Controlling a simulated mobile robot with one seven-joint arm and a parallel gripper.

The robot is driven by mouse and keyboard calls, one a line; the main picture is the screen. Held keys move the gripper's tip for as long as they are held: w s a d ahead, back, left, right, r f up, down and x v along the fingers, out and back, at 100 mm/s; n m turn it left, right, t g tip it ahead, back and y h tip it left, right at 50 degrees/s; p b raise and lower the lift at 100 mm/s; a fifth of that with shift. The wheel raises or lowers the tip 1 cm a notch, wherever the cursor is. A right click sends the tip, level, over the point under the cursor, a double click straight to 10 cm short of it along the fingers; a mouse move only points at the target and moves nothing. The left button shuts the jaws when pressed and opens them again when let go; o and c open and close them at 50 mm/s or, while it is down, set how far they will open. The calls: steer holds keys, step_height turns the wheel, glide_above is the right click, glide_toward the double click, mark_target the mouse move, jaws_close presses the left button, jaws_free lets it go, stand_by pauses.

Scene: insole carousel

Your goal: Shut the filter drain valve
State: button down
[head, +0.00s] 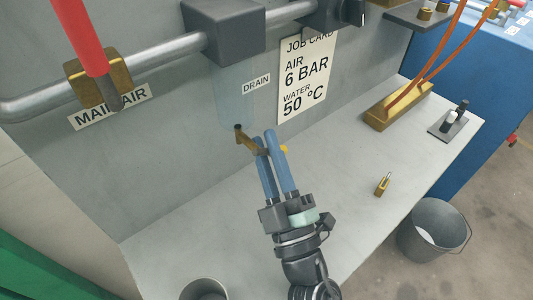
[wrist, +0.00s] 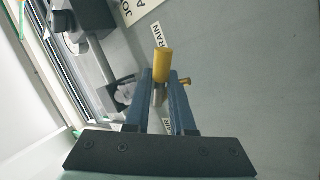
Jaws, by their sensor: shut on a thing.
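The filter (head: 232,105) is a pale, see-through bowl under a grey block on the pipe, beside a DRAIN label (head: 256,84). The brass drain valve (head: 246,141) hangs at the bowl's bottom, with its lever slanting down to the right. My gripper (head: 264,137) reaches up from the bench side, its two blue fingers shut on the lever. In the wrist view, a yellow-brass part of the valve (wrist: 162,65) shows between the fingertips (wrist: 163,82), and a small brass end sticks out past the right finger. The fingers hide part of the lever.
A red-handled main air valve (head: 90,50) is at upper left. A job card (head: 306,75) hangs right of the filter. The bench holds a brass block (head: 397,107), a small brass piece (head: 382,185) and a cup (head: 204,289). A bucket (head: 433,228) stands right of the bench.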

steer(key=shift+n+y, duration=0.3)
steer(key=shift+n, duration=0.1)
steer(key=c, duration=0.8)
jaws_free()
steer(key=b+v, duration=0.1)
steer(key=v, duration=0.6)
steer(key=shift+s+d, duration=0.1)
steer(key=shift+s, duration=0.15)
steer(key=shift+o, duration=0.2)
